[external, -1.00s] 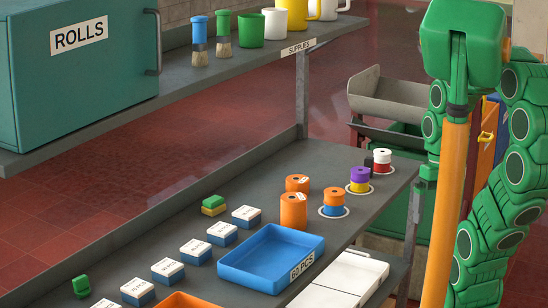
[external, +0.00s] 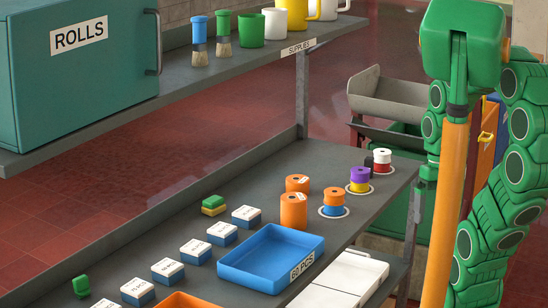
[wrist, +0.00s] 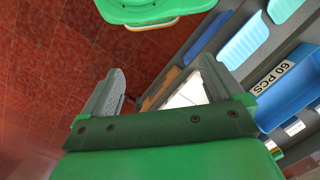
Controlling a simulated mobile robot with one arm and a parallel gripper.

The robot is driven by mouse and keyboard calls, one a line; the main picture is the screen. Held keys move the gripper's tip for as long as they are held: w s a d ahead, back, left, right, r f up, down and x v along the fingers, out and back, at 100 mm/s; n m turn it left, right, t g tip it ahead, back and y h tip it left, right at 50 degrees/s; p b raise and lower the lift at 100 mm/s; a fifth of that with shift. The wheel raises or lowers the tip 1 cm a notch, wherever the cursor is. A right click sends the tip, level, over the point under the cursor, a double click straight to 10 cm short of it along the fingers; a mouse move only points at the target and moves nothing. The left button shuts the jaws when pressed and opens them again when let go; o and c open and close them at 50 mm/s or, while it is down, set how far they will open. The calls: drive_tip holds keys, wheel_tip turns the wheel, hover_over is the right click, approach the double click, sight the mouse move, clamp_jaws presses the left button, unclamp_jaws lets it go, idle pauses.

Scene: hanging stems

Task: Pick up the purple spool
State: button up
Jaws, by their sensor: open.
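The purple spool (external: 360,174) sits upright on top of a yellow spool (external: 360,187) on the lower shelf in the external view. This stack stands on a pale round mark between a white-and-red stack and an orange-and-blue stack. My gripper (wrist: 160,66) shows in the wrist view with its two grey fingers wide apart and nothing between them. The purple spool is not in the wrist view. In the external view my arm is at the right, apart from the shelf, and I cannot make out the gripper's fingers there.
The white-and-red stack (external: 382,161) is behind the purple spool, with a small dark block beside it. The orange-and-blue stack (external: 334,201) and orange rolls (external: 293,212) are nearer. A blue tray (external: 270,258) lies in front. The upper shelf (external: 225,65) overhangs at the left.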

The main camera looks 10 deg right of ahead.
drive_tip(key=w+a+m+y, duration=0.2)
drive_tip(key=w+a+m, duration=0.15)
drive_tip(key=w, duration=0.35)
drive_tip(key=w+a+m+y, duration=0.2)
drive_tip(key=w+a+y, duration=0.15)
drive_tip(key=w, duration=0.45)
drive_tip(key=m+t+y, duration=0.6)
drive_tip(key=m, duration=0.7)
hover_over(369, 171)
drive_tip(key=s+a, duration=0.7)
drive_tip(key=s, duration=0.5)
wheel_tip(369, 171, down, 4)
drive_tip(key=w+d+f+m+t, duration=0.1)
drive_tip(key=w+d+f+m, duration=0.1)
drive_tip(key=w+d, duration=0.1)
drive_tip(key=w+d+f+m+t, duration=0.1)
drive_tip(key=w+d+f+m, duration=0.1)
drive_tip(key=w+d, duration=0.1)
drive_tip(key=w+d+f+m+t+h, duration=0.1)
drive_tip(key=w+d+f+m, duration=0.2)
drive_tip(key=d, duration=0.1)
drive_tip(key=shift+w+d, duration=0.1)
drive_tip(key=shift+d, duration=0.25)
drive_tip(key=shift+t, duration=0.3)
drive_tip(key=shift+x, duration=3.9)
drive_tip(key=shift+f, duration=0.15)
